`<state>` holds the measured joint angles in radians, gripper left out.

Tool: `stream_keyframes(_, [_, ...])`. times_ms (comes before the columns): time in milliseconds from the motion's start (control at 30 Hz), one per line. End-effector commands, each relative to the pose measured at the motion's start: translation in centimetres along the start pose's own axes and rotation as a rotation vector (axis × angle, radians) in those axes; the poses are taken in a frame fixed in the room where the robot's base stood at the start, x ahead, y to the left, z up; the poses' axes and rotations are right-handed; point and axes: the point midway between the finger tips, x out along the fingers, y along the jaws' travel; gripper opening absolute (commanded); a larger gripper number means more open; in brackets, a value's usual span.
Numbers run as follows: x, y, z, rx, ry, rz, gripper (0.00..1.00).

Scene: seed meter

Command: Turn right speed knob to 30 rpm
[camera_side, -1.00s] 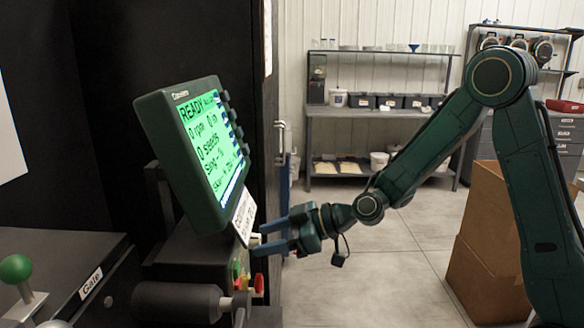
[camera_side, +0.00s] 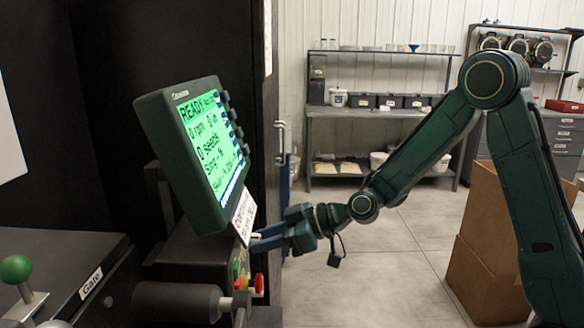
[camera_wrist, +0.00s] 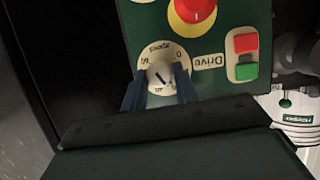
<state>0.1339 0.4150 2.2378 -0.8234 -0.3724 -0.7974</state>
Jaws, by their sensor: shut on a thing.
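A pale round knob (camera_wrist: 160,76) with a dark pointer line sits on a cream dial (camera_wrist: 180,55) in the wrist view. The green display (camera_side: 211,145) shows READY, 0 rpm and 0 seeds.
A red button on a yellow base (camera_wrist: 194,12) lies close to the dial. A red button (camera_wrist: 246,44) and a green button (camera_wrist: 246,71) are beside it. A dark cylinder (camera_side: 178,301) and a green-knobbed Gate lever (camera_side: 17,269) stand at the left front.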

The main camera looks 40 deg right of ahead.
Motion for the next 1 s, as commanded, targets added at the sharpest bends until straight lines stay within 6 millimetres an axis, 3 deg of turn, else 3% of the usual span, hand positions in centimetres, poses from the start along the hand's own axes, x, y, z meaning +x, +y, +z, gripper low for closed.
stream_keyframes(367, [-0.03,0.13,-0.04,0.048,-0.004,-0.018,0.06])
stream_keyframes(400, [-0.03,0.13,-0.04,0.048,-0.004,-0.018,0.33])
stream_keyframes(500, [-0.03,0.12,-0.04,0.047,-0.004,-0.018,0.50])
stream_keyframes(1000, [-0.75,0.17,-0.02,0.047,-0.004,-0.018,0.50])
